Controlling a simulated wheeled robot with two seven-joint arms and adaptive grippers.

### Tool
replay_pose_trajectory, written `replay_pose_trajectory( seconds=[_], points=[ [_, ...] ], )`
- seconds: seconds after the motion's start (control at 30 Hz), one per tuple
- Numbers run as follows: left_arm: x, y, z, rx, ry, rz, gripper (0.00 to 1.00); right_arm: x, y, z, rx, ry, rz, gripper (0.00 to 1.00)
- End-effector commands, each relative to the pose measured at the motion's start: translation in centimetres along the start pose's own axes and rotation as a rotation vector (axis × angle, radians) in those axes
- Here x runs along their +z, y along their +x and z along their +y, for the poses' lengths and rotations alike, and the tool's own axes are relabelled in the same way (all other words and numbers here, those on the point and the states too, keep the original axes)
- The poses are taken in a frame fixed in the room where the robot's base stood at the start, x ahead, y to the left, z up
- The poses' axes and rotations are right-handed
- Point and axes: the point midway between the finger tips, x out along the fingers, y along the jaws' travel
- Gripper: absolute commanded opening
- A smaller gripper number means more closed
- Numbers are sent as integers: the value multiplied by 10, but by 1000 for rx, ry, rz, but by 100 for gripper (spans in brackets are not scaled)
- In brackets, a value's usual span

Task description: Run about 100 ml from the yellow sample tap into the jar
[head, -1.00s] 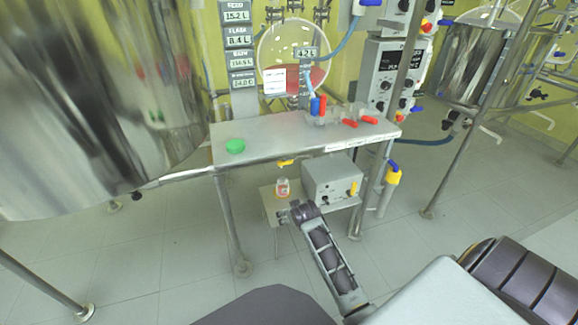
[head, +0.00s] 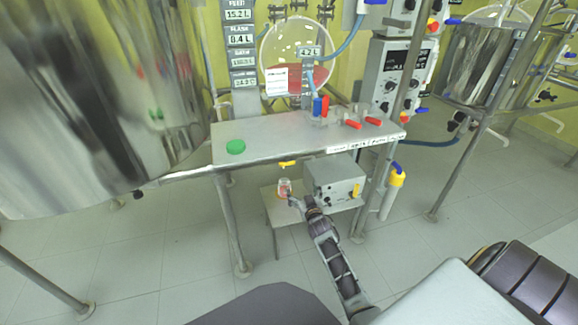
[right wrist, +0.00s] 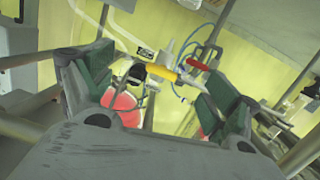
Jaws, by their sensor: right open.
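The yellow sample tap (head: 287,164) sticks out under the front edge of the steel bench. The small clear jar (head: 284,186), with reddish colour low on it, stands on a low shelf below the tap. My right gripper (head: 295,201) is at the jar's near side, just below it in the head view; whether they touch is not clear. In the right wrist view the gripper (right wrist: 153,82) is open, and the yellow tap handle (right wrist: 161,73) shows between its fingers, farther off. I cannot make out the jar there. My left gripper is out of view.
A green round cap (head: 235,147) lies on the bench top (head: 270,135). Red and blue valve handles (head: 353,124) stand on its right side. A grey control box (head: 335,180) sits right of the jar. A large steel vessel (head: 110,90) fills the left.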

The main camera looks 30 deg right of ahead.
Motion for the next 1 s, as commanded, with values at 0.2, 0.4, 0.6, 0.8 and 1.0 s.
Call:
replay_pose_trajectory(
  seconds=[0.2, 0.4, 0.6, 0.8, 1.0],
  points=[
    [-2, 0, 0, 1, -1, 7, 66, -31, -2, -10, -51, 57, 138, 89],
    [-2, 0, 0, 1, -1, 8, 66, -36, -3, -12, -63, 101, 159, 89],
    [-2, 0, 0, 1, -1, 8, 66, -36, -3, -12, -63, 103, 158, 89],
    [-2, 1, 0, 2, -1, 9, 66, -36, -3, -12, -63, 102, 158, 89],
    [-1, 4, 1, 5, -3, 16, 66, -36, -3, -12, -61, 102, 158, 89]
  ],
)
